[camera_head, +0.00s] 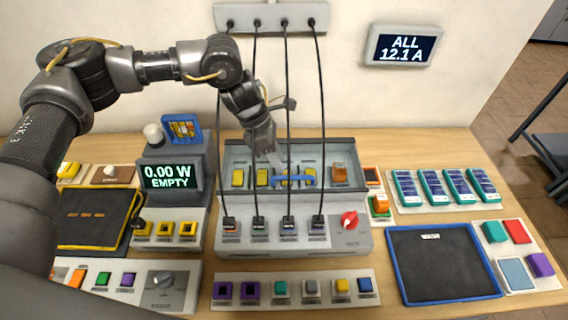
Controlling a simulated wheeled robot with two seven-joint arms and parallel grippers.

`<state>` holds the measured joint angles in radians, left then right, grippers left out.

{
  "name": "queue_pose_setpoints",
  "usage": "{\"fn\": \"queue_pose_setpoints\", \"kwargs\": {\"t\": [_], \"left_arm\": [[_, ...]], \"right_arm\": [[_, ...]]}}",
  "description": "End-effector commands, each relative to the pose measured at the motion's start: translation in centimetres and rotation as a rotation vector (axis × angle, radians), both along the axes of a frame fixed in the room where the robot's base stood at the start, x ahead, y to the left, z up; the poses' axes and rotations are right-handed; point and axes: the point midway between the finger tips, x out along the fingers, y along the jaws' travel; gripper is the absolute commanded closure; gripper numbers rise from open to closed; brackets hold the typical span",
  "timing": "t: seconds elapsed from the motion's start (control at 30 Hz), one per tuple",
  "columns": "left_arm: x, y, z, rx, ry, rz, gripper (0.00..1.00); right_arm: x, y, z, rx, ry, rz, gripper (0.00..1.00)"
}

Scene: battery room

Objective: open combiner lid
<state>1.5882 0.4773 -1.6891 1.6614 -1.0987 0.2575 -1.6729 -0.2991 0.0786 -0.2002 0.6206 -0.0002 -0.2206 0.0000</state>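The combiner (343,241) is a grey box at the middle of the bench, with a red knob (349,222) on its front right. A dark-rimmed compartment at its back shows several yellow blocks and one orange block. A blue handle (292,181) lies across the front of this compartment; the lid seems see-through, and I cannot tell whether it is lifted at all. My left gripper (274,160) reaches down from above, its tips just behind the blue handle. Its finger gap is not clear, nor whether it touches the handle. My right gripper is out of view.
Several black cables (288,110) hang from a wall strip (270,18) to the combiner front, close beside my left gripper. A meter (168,176) reading 0.00 W EMPTY stands at left. A blue-edged dark mat (440,270) lies at right. Small coloured blocks line the front.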

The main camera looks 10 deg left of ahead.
Motion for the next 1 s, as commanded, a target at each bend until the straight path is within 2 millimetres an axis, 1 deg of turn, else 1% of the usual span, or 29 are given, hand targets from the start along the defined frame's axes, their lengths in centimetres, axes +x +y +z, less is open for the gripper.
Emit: {"fn": "queue_pose_setpoints", "kwargs": {"t": [0.03,0.2,0.3,0.43,0.67,0.9,0.93,1.0], "left_arm": [[-0.2,-0.4,-0.4,0.002,0.003,0.0,0.66],[-0.4,-1.3,-2.7,0.001,0.003,0.001,0.66],[-0.4,-1.7,-3.5,0.0,0.0,0.001,0.66],[-0.4,-1.8,-4.0,0.0,0.0,0.001,0.66],[-0.4,-1.8,-4.0,0.0,0.0,0.001,0.66],[-0.4,-1.8,-4.0,0.0,0.0,0.001,0.97],[-0.4,-1.8,-4.0,0.0,0.0,0.001,1.0],[-0.4,-1.8,-4.0,0.0,0.0,0.001,1.0]], "right_arm": [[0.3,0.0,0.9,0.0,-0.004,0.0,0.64],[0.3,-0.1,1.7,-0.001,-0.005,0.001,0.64],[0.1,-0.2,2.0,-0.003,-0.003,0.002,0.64],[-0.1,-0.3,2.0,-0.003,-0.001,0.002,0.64],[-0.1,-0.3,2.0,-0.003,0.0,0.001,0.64],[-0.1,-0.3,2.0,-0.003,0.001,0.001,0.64],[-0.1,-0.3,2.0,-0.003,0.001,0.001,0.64],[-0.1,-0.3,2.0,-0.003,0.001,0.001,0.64]]}}
